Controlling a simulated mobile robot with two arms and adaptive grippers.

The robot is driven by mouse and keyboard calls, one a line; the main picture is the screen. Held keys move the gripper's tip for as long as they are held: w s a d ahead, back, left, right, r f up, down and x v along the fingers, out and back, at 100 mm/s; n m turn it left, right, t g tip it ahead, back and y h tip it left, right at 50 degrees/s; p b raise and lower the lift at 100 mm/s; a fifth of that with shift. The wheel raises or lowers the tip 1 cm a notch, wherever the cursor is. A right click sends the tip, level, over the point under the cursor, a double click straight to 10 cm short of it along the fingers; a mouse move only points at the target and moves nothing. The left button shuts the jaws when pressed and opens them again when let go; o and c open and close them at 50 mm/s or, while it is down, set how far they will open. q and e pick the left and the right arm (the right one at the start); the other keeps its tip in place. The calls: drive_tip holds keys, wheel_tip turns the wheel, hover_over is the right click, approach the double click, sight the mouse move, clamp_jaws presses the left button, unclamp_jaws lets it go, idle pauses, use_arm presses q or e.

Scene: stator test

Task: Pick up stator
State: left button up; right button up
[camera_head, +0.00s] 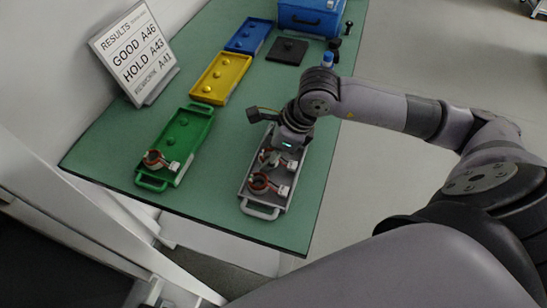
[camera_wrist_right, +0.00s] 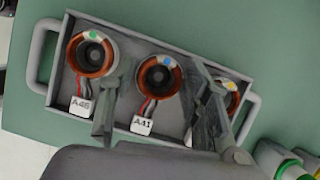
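A grey tray (camera_head: 244,190) with handles lies near the table's front edge; it also fills the right wrist view (camera_wrist_right: 185,45). It holds three copper-ringed stators. The A46 stator (camera_wrist_right: 92,55) has a green dot, the A41 stator (camera_wrist_right: 159,77) in the middle has a blue dot, and a third stator (camera_wrist_right: 231,98) is partly hidden by a finger. My right gripper (camera_wrist_right: 163,80) is open over the tray, its fingers on either side of the A41 stator. No grip on it shows. My left gripper is not in view.
A green tray (camera_head: 190,133) with one stator (camera_head: 155,160), a yellow tray (camera_head: 221,77) and a blue tray (camera_head: 249,35) line the left. A results sign (camera_head: 134,52) reads GOOD A46, HOLD A43. A black plate (camera_head: 287,51) and blue box (camera_head: 309,18) stand at the back.

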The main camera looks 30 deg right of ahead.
drive_tip(key=c, duration=0.8)
